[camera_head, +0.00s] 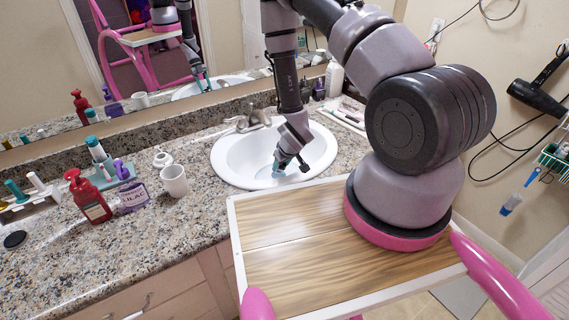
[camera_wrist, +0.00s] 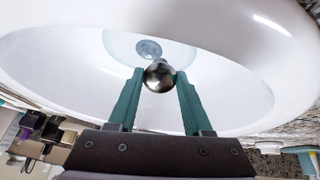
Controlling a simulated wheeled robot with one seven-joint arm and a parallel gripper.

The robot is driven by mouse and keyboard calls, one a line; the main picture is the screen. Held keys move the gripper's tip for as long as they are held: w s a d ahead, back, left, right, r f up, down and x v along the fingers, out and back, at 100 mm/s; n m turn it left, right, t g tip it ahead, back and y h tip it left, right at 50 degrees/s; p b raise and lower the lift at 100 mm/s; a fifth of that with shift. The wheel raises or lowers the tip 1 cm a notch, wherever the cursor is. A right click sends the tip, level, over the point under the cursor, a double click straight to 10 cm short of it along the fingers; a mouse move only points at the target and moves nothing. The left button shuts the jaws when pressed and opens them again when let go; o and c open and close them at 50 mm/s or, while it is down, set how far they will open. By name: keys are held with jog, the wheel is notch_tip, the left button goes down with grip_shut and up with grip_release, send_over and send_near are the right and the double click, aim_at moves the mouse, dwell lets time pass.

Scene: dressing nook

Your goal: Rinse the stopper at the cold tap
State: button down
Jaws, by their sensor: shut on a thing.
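My gripper (camera_head: 281,162) is down inside the white sink basin (camera_head: 226,165), over its lower part. In the wrist view its teal fingers (camera_wrist: 158,88) are shut on a dark, shiny round stopper (camera_wrist: 158,77). The stopper is at the fingertips, in front of the drain (camera_wrist: 148,49) in that view; whether it touches the water is unclear. A pale blue pool of water (camera_wrist: 117,42) surrounds the drain. The metal tap (camera_head: 253,120) stands on the sink's back rim, behind my gripper. No stream from it can be made out.
Left of the sink stand a white mug (camera_head: 174,181), a red pump bottle (camera_head: 88,197), a lilac bottle (camera_head: 132,198) and a black disc (camera_head: 15,240). A white tray (camera_head: 346,117) lies right of the sink. A mirror (camera_head: 130,85) backs the counter.

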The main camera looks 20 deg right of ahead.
jog(key=w+a+f, duration=0.1)
jog(key=w+f, duration=0.1)
jog(key=w, duration=1.1)
jog(key=shift+a+f, duration=0.3)
jog(key=shift+a, duration=0.1)
jog(key=shift+d, duration=0.15)
dwell(0.3)
jog(key=shift+w+d, duration=0.15)
jog(key=shift+d, duration=0.3)
jog(key=shift+a, duration=0.2)
jog(key=shift+a, duration=0.4)
jog(key=shift+s, duration=0.2)
jog(key=s+d, duration=0.1)
jog(key=s, duration=0.6)
jog(key=shift+s, duration=0.35)
